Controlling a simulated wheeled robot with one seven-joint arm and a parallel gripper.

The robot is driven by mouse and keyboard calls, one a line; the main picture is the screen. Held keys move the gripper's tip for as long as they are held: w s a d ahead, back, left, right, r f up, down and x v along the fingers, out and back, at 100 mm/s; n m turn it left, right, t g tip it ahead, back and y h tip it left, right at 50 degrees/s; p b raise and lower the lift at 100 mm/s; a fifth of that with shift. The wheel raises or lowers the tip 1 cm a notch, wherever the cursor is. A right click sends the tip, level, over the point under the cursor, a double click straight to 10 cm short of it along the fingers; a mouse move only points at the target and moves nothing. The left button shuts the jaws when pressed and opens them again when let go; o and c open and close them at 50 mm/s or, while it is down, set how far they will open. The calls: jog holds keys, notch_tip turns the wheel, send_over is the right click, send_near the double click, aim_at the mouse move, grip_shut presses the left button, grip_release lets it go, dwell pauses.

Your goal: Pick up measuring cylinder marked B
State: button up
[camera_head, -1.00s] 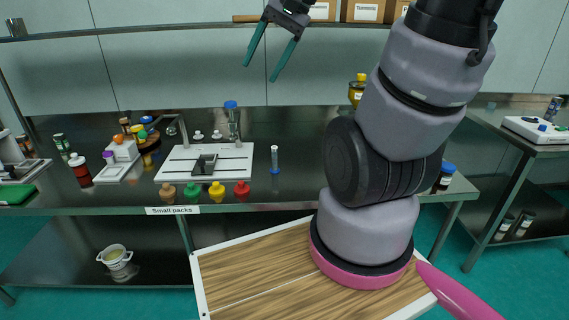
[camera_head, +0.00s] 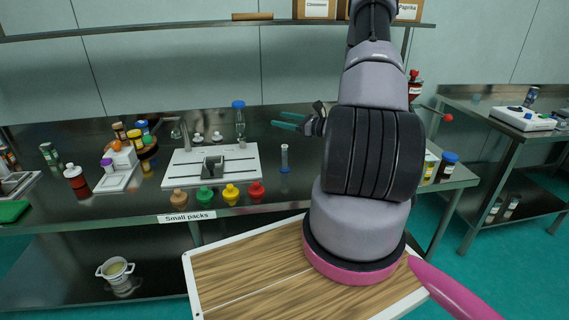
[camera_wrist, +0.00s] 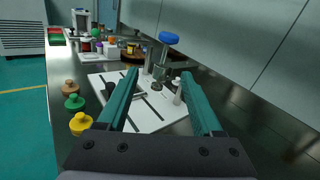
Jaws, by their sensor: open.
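A small clear measuring cylinder with a blue base (camera_head: 284,158) stands upright on the steel counter, right of the white board. Its letter is too small to read. I cannot pick it out in the wrist view. My gripper (camera_head: 277,119) is open and empty, its green fingers pointing left. In the head view it appears above the cylinder, apart from it. In the wrist view the open fingers (camera_wrist: 160,73) frame the white board and a blue-topped clear container.
The white board (camera_head: 245,172) has a dark tray on it. Several coloured capped pots, including a yellow one (camera_head: 231,194), line the counter's front edge. The blue-topped container (camera_head: 239,118) stands at the back. A shelf (camera_head: 170,26) runs above.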

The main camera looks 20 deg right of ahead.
jog(key=d+f+m+t+h, duration=0.35)
jog(key=d+f+m, duration=0.2)
jog(key=f, duration=0.25)
send_near(287, 150)
jog(key=w, duration=0.1)
jog(key=w+a, duration=0.1)
jog(key=w+n+g, duration=0.1)
jog(key=shift+w+a+r+h, duration=0.2)
jog(key=shift+r+h, duration=0.05)
jog(key=shift+h, duration=0.1)
jog(key=shift+w+a+r, duration=0.15)
jog(key=shift+w, duration=0.2)
jog(key=shift+w+a+r, duration=0.1)
jog(key=shift+w+a, duration=0.05)
jog(key=shift+w, duration=0.25)
jog(key=shift+x, duration=3)
jog(key=shift+c, duration=0.3)
grip_shut()
